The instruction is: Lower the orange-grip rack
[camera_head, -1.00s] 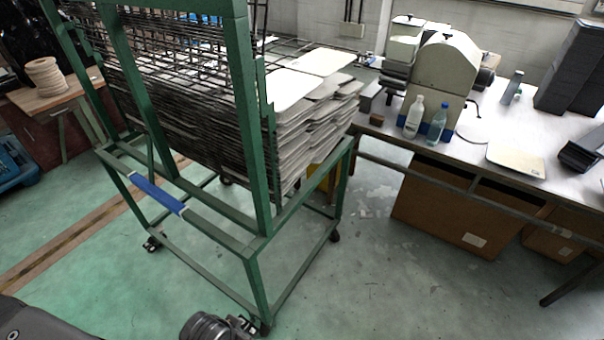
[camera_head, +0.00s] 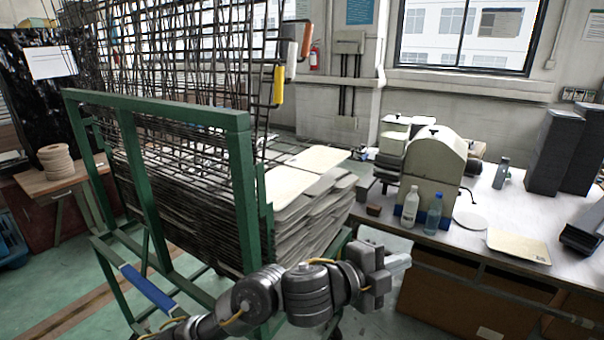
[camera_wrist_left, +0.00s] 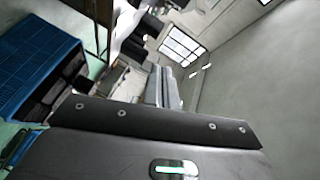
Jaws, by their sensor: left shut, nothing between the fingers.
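The orange grip (camera_head: 306,40) is on the outer edge of a raised wire rack, above the green cart (camera_head: 155,108). A white grip (camera_head: 291,58) and a yellow grip (camera_head: 278,86) sit lower and to its left, on other raised racks. The raised racks overlap, so I cannot trace the orange-grip rack's full outline. My left gripper (camera_head: 400,262) is shut and empty, in front of the cart's right side, well below the grips and touching none of them. Its fingers do not show clearly in the left wrist view. My right gripper is in no view.
Lowered racks with pale panels (camera_head: 291,183) are stacked in the cart. A bench (camera_head: 466,245) at the right holds a beige machine (camera_head: 435,165) and two bottles. A blue crate (camera_wrist_left: 40,75) shows in the left wrist view. Open air lies right of the grips.

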